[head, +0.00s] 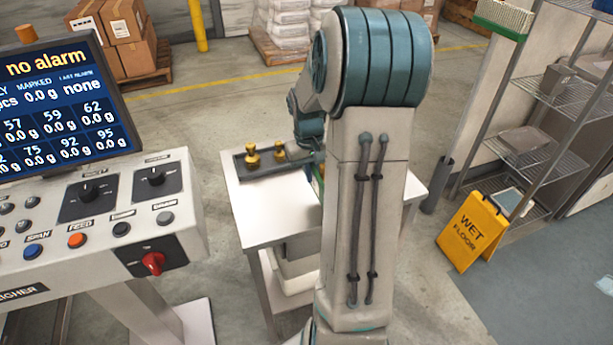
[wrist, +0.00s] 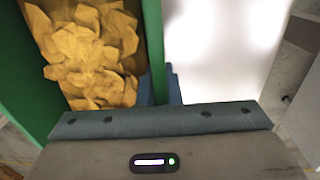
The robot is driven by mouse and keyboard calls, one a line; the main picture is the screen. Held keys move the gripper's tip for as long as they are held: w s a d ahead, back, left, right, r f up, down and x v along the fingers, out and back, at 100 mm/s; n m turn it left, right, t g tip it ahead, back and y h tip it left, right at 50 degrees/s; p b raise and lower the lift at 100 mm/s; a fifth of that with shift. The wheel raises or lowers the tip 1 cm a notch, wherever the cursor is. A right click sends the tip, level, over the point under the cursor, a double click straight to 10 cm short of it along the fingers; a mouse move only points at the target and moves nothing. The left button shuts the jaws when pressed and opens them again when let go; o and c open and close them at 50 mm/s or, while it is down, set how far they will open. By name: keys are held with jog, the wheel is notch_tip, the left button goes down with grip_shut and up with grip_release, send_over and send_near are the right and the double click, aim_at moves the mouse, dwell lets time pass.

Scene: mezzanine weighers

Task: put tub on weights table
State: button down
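The tub (wrist: 152,40) has green walls and holds yellow, chip-like pieces; it fills the left of the wrist view. My gripper (wrist: 160,86) has one finger on the inner and one on the outer side of the tub's right wall, shut on it. In the head view my arm hides the gripper and nearly all of the tub; only a sliver of green shows beside the arm. The white weights table (head: 262,215) stands behind my arm, with a dark tray (head: 243,172) of brass weights (head: 252,155) at its back left. I cannot tell whether the tub touches the table.
A weigher console (head: 120,215) with a screen (head: 60,95) stands at the left, close to the table. A yellow wet floor sign (head: 472,232) and wire shelves (head: 540,140) are at the right. Pallets with boxes (head: 120,40) and sacks stand at the back.

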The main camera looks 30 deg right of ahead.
jog(key=w+f, duration=0.1)
jog(key=w, duration=0.1)
jog(key=w+d+f+p, duration=0.1)
jog(key=w, duration=0.1)
jog(key=w+d+f, duration=0.1)
jog(key=w, duration=0.1)
jog(key=shift+w+f, duration=0.15)
jog(key=shift+f, duration=0.25)
jog(key=shift+f+p, duration=0.55)
jog(key=shift+f, duration=1.5)
jog(key=shift+f, duration=0.25)
jog(key=c, duration=1.6)
grip_release()
jog(key=shift+r, duration=0.1)
